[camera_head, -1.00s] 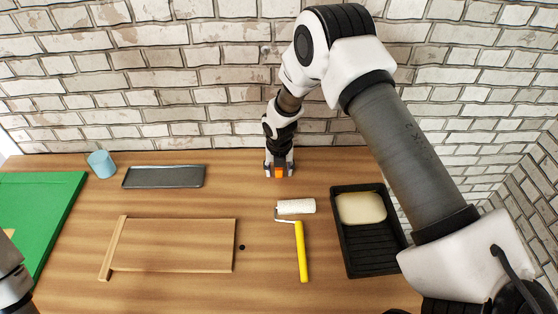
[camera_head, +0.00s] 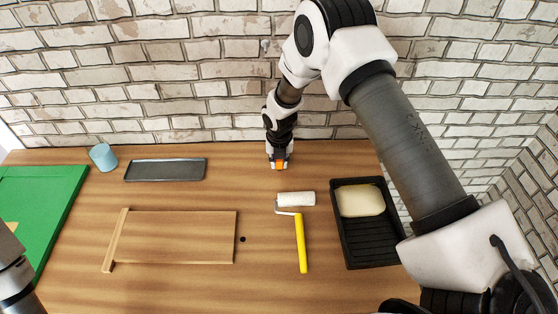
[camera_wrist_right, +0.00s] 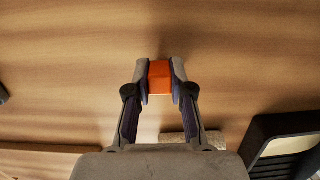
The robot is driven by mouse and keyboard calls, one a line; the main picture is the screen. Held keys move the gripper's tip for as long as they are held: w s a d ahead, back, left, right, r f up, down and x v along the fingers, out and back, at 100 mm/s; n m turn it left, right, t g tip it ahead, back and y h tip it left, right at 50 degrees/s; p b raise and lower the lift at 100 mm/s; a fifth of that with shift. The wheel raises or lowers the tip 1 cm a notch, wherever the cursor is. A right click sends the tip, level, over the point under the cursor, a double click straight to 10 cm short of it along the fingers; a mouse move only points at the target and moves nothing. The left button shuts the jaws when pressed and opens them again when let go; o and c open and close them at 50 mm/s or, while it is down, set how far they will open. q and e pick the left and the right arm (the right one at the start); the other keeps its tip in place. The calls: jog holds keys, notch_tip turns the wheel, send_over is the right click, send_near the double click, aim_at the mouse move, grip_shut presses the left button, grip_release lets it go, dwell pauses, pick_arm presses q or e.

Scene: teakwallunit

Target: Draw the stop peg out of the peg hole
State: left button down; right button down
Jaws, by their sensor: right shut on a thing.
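The stop peg, seen as an orange block (camera_head: 280,167), is between the fingers of my right gripper (camera_head: 279,164) at the back of the wooden table. In the right wrist view the orange peg (camera_wrist_right: 160,77) sits between both fingertips of the right gripper (camera_wrist_right: 160,75), which is shut on it. Its lower end is hidden, so I cannot tell whether it is in a hole or clear. A small dark round hole (camera_head: 242,239) shows in the tabletop, right of a wooden board. Part of my left arm shows at the left edge; its fingers are out of view.
The wooden board (camera_head: 180,237) lies at middle left. A yellow-handled roller (camera_head: 301,243) lies right of the hole, and a black tray (camera_head: 374,239) holds a pale sponge-like block (camera_head: 360,200). A dark flat tray (camera_head: 166,170), blue cup (camera_head: 103,158) and green mat (camera_head: 38,205) are left. A brick wall (camera_head: 200,80) stands behind.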

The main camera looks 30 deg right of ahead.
jog(key=shift+r+p, duration=1.05)
jog(key=shift+r, duration=0.25)
notch_tip(320, 180, up, 3)
jog(key=p, duration=0.3)
jog(key=shift+r, duration=0.1)
jog(key=shift+r+p, duration=0.3)
jog(key=shift+p, duration=0.05)
notch_tip(320, 180, up, 2)
jog(key=shift+r+p, duration=0.2)
jog(key=shift+p, duration=0.9)
